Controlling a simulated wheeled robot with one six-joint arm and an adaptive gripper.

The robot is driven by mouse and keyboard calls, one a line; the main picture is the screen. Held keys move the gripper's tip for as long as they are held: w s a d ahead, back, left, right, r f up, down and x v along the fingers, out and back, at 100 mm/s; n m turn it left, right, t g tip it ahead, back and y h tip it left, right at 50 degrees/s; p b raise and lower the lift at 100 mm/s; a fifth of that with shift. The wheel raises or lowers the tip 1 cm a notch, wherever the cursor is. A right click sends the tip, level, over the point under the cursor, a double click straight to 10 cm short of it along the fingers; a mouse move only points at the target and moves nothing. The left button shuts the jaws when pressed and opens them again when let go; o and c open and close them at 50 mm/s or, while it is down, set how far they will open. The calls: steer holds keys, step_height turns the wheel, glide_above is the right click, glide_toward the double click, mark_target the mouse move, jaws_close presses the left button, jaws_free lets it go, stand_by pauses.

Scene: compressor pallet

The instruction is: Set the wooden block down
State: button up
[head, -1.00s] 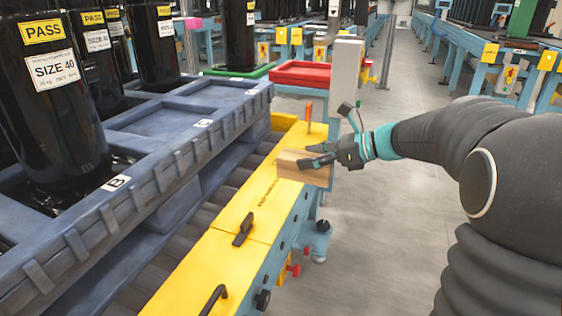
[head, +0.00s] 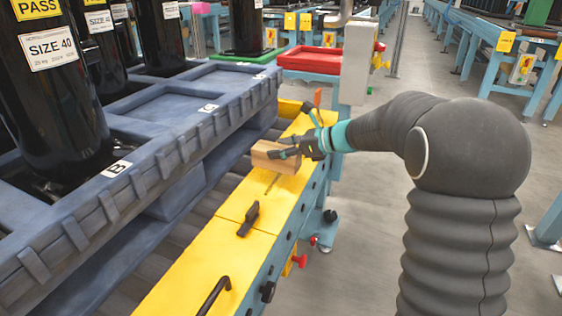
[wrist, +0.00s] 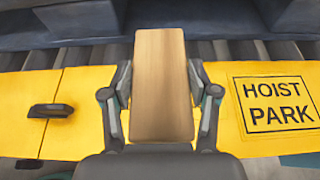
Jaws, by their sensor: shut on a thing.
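The wooden block (head: 274,157) is light brown and lies across my gripper's jaws. My gripper (head: 285,153) is shut on it, above the yellow side plate (head: 250,207) of the conveyor. In the wrist view the block (wrist: 160,85) stands long between the two fingers (wrist: 160,105), one on each side. Its far end reaches toward the rollers and the pallet edge. Whether the block touches the yellow surface cannot be told. The lettering HOIST PARK (wrist: 277,103) shows on the yellow plate to the right of the gripper.
A blue-grey pallet (head: 170,150) with black compressors (head: 50,110) stands left of the plate, close to the block. A black handle (head: 249,219) sits on the plate nearer me. A red tray (head: 311,60) and a grey post (head: 357,62) are beyond.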

mark_target(281, 161)
steer(key=shift+f+b, duration=0.35)
steer(key=shift+f, duration=1.55)
steer(key=shift+f, duration=0.15)
steer(key=o, duration=1.3)
